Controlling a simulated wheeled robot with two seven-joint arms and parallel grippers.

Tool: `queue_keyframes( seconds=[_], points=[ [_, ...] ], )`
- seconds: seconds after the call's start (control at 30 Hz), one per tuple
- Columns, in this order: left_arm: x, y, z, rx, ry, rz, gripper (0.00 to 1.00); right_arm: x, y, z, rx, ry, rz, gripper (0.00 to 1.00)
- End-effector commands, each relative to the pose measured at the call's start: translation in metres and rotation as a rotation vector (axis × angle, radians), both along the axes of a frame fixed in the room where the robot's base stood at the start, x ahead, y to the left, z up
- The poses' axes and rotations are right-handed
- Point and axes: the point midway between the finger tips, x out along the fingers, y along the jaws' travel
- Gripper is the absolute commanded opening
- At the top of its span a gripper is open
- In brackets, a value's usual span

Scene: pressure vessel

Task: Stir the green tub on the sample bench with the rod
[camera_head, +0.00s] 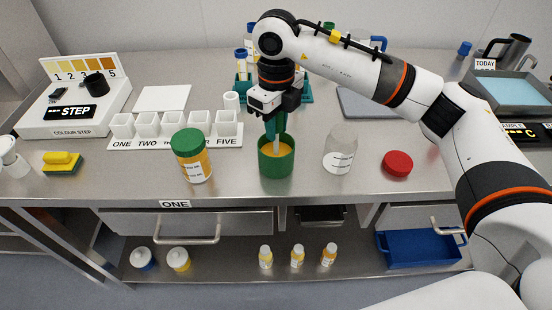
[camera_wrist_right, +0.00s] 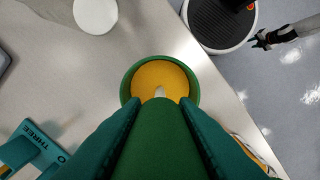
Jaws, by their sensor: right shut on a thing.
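The green tub (camera_head: 276,157) with yellow-orange contents stands upright on the steel bench. It also shows in the right wrist view (camera_wrist_right: 127,88). My right gripper (camera_head: 272,112) is above the tub, shut on the green handle of the rod (camera_head: 276,139). The rod points down into the tub. Its pale tip (camera_wrist_right: 159,91) is in the contents, near the middle; its submerged end is hidden. In the wrist view the rod's green handle runs between the teal fingers. What looks like my left gripper (camera_wrist_right: 263,40) is small at the wrist view's right, too small to read.
A yellow jar with a green lid (camera_head: 192,156) stands close left of the tub. A teal tube rack (camera_head: 306,90) stands behind; white cups (camera_head: 148,124) stand at the left.

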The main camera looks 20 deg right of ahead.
Motion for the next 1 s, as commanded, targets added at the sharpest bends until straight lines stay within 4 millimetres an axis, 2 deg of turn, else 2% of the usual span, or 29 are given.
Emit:
queue_keyframes(
  seconds=[0.27, 1.0],
  points=[
    [0.0, 0.0, 0.007, 0.0, 0.0, 0.0, 0.36, 0.0, 0.0, 0.012, 0.001, -0.001, 0.0, 0.04],
    [0.0, 0.0, 0.05, 0.001, 0.0, 0.0, 0.36, 0.0, 0.0, 0.087, 0.001, -0.002, 0.0, 0.04]
  ],
)
